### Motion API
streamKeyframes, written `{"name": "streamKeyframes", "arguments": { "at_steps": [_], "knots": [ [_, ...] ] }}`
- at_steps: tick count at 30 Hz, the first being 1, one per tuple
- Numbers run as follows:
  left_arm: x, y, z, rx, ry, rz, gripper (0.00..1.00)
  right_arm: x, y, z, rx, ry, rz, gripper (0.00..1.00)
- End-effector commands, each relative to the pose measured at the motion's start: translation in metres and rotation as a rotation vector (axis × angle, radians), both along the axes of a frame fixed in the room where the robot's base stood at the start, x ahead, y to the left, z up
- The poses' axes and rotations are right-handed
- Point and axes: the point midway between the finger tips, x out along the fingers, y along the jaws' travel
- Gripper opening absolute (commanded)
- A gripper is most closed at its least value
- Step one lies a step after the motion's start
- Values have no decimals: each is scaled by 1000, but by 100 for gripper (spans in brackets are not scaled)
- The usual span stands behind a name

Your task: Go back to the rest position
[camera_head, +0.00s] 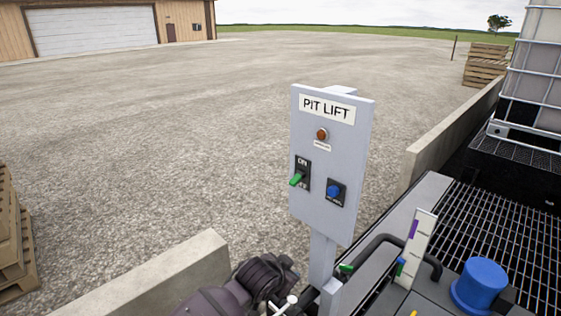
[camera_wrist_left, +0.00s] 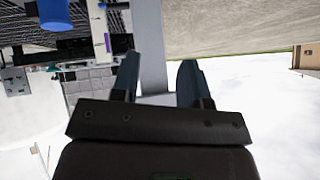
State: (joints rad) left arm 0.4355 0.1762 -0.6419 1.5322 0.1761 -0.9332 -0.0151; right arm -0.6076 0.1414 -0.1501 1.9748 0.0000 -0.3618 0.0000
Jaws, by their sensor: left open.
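My left gripper (camera_wrist_left: 158,62) is open in the left wrist view, its two dark fingers spread apart with nothing held between them. A grey post (camera_wrist_left: 150,45) shows behind the gap between the fingers; I cannot tell how far beyond them it is. In the head view a dark part of my left arm with looped cables shows at the bottom, left of the post; the fingers cannot be made out there. My right gripper is in neither view.
The grey PIT LIFT panel (camera_head: 328,215) has a green-handled switch (camera_head: 296,180), a blue button (camera_head: 335,191) and a red lamp (camera_head: 321,134). A blue cap (camera_head: 480,284) and dark grating (camera_head: 500,230) are at right. A low concrete wall (camera_head: 165,280) is at lower left. Open gravel lies beyond.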

Motion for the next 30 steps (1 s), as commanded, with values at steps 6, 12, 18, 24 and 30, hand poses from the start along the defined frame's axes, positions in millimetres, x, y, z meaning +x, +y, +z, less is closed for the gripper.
{"name": "streamKeyframes", "arguments": {
  "at_steps": [6, 12, 18, 24, 30],
  "knots": [
    [-3, 23, 28, -183, -159, 59, 41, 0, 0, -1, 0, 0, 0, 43],
    [-23, 70, 31, -305, -265, 157, 41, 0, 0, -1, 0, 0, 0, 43],
    [-63, 136, 16, -365, -336, 295, 41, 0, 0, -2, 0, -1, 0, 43],
    [-118, 201, -12, -354, -349, 432, 41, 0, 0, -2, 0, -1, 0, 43],
    [-188, 257, -52, -291, -279, 562, 41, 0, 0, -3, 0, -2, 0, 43]
  ]
}}
